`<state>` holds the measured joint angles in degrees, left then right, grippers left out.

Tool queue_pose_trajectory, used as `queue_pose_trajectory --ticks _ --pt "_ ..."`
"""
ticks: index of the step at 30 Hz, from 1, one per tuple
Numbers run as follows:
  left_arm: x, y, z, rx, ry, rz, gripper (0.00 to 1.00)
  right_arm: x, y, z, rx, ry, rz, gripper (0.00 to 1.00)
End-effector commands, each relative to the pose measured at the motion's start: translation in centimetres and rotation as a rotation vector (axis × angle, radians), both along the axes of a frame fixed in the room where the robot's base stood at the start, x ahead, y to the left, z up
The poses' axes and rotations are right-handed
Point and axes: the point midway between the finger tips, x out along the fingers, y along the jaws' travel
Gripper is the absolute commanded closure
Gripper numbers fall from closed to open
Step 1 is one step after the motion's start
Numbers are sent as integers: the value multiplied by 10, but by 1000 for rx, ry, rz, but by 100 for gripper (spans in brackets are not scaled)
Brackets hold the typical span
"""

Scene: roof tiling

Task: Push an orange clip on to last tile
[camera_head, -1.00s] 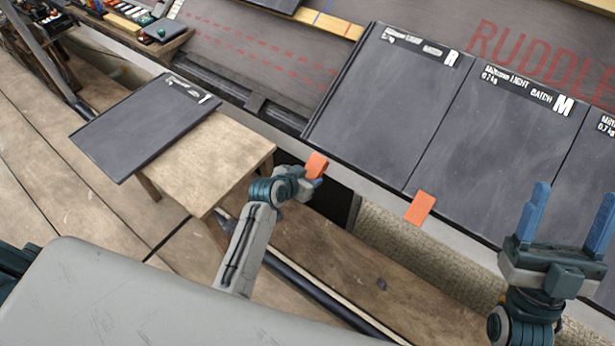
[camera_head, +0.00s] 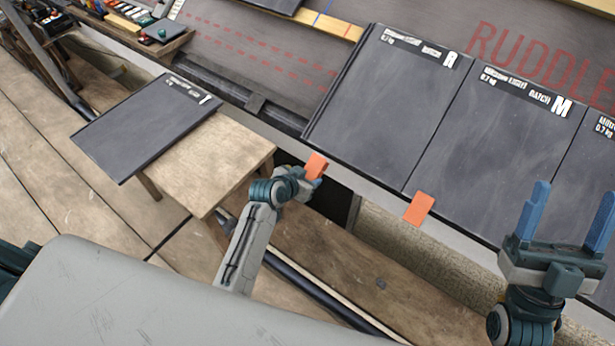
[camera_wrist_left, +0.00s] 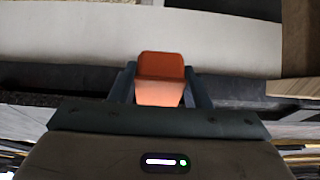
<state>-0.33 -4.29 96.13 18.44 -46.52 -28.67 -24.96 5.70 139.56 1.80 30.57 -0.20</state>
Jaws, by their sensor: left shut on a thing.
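The held clip also shows between the fingers in the left wrist view (camera_wrist_left: 161,75). Whether it touches a tile cannot be told. A second orange clip (camera_head: 419,208) sits on the lower edge at the joint between the R tile and the tile marked M (camera_head: 505,140). A loose dark tile marked T (camera_head: 140,125) lies partly on a wooden stand. My right gripper (camera_head: 562,225) is open and empty at the right.
The wooden stand (camera_head: 215,165) is left of my left arm. A dark gap opens below the roof edge near the held clip. A wooden tray with small items (camera_head: 150,42) is at the top left. Bare underlay (camera_head: 265,55) lies left of the R tile.

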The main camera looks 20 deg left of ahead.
Motion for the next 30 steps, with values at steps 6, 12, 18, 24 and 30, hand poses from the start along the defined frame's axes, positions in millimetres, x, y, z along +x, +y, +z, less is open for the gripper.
queue_pose_trajectory --ticks 6,12,18,24,30 --pt "0 0 1 0 0 0 98 0 0 1 0 0 0 32" --pt "0 0 2 0 -1 0 98 0 0 7 0 0 0 32" --pt "0 0 1 0 -1 0 98 0 0 8 0 0 0 32" --pt "0 0 1 0 -1 0 98 0 0 8 0 0 0 32" --pt "2 -1 2 0 -1 0 98 0 0 9 0 0 0 32"
